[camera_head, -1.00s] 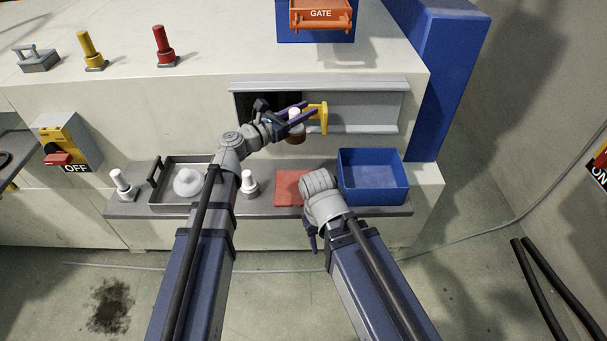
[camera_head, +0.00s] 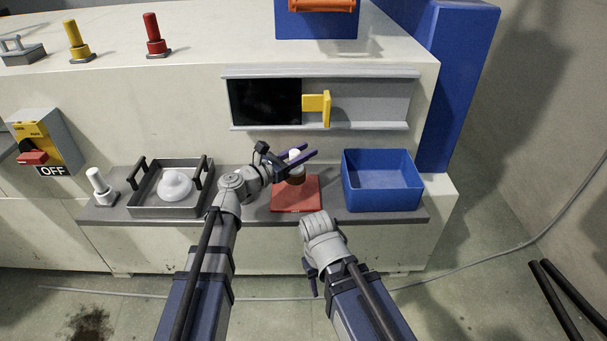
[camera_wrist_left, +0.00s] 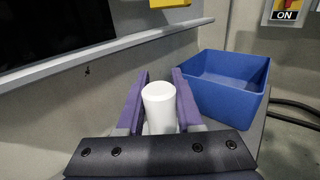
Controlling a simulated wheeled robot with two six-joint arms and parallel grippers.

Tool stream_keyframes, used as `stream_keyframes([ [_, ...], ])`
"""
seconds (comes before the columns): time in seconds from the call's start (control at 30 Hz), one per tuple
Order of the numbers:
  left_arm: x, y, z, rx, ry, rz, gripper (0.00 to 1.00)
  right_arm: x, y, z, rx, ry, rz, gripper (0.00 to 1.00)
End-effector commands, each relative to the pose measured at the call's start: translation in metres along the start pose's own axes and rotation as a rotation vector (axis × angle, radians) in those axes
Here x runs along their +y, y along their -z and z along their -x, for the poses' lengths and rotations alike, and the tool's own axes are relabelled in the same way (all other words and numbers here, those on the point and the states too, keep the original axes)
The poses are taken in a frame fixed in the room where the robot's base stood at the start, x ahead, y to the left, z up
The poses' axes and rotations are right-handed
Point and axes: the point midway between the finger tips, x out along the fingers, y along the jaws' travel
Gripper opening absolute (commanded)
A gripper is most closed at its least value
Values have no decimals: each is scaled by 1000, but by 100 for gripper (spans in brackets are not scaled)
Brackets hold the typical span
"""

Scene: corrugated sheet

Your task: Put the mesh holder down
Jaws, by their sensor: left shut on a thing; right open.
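The mesh holder, with a white top (camera_head: 295,156) and a brown lower part, is in my left gripper (camera_head: 304,155). Its purple fingers are shut on the white upper part, which also shows between the fingers in the left wrist view (camera_wrist_left: 159,105). The holder is upright over the far part of a red pad (camera_head: 296,196) on the grey shelf. Whether its bottom touches the pad I cannot tell. My right gripper (camera_head: 311,280) is low in front of the shelf, open and empty, with its fingers partly hidden by its wrist.
A blue bin (camera_head: 382,197) stands right of the pad; it also fills the right of the left wrist view (camera_wrist_left: 228,100). A metal tray (camera_head: 170,207) with a white dome and a white post (camera_head: 101,188) stand left. Above is a dark opening with a yellow-handled sliding door (camera_head: 365,100).

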Motion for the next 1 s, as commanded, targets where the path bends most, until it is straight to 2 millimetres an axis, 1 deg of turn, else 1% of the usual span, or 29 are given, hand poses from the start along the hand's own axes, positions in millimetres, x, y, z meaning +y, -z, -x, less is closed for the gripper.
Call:
stream_keyframes([
  [0.17,0,2,0,0,0,0,0,0,0,-2,0,0,0,50],
  [0.27,0,11,0,0,0,0,0,-1,1,-11,0,0,0,50],
  [0.43,0,33,0,0,0,0,0,-3,2,-33,0,0,0,50],
  [0.53,0,42,0,0,0,0,0,-4,2,-42,0,0,0,50],
  [0.83,0,41,0,0,0,0,0,-4,2,-41,0,0,0,50],
  [0.97,0,45,0,0,0,0,0,-4,3,-45,0,0,0,50],
  [1.0,0,45,0,0,0,0,37,-4,3,-44,0,0,0,50],
])
